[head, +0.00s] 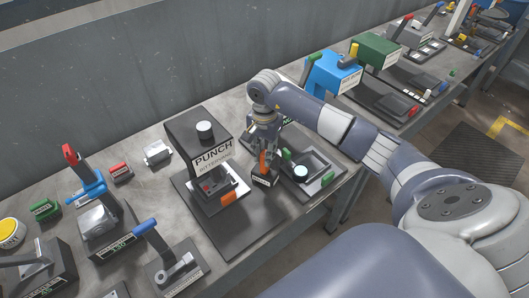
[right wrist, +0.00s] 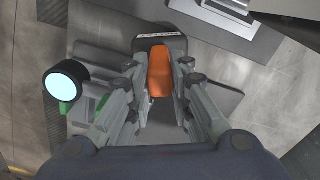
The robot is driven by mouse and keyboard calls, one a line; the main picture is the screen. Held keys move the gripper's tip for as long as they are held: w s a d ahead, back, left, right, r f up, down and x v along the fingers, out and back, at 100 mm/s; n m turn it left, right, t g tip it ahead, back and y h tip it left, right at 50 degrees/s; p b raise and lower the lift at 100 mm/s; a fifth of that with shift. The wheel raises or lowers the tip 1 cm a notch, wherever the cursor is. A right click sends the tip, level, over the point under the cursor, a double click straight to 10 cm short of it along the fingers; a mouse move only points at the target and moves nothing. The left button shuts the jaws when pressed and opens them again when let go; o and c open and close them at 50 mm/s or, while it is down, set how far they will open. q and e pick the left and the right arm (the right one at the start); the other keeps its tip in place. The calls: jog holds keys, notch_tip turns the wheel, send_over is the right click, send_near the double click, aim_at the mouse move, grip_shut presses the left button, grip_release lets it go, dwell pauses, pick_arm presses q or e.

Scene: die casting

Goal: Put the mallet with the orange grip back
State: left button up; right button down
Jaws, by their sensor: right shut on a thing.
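The mallet's orange grip (head: 263,162) stands roughly upright between the fingers of my right gripper (head: 264,150), just right of the punch. In the right wrist view the orange grip (right wrist: 160,72) lies between the two fingers of my right gripper (right wrist: 158,85), which is shut on it. Below the grip is a dark block with a white label (head: 262,182); I cannot tell whether it is the mallet's head or a holder. The mallet's lower end is hidden. My left gripper is not in view.
The black punch station (head: 198,135) with an orange-ended part stands left of the grip. A dark tray fixture (head: 312,168) with a pale round knob and green parts stands close on the right. Clamps and levers crowd the bench's left.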

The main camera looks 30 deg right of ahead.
jog(key=c, duration=1.4)
grip_release()
jog(key=shift+c, duration=0.2)
jog(key=shift+r+p, duration=0.6)
jog(key=shift+p, duration=0.15)
notch_tip(320, 180, up, 12)
jog(key=b, duration=0.4)
jog(key=shift+f, duration=0.1)
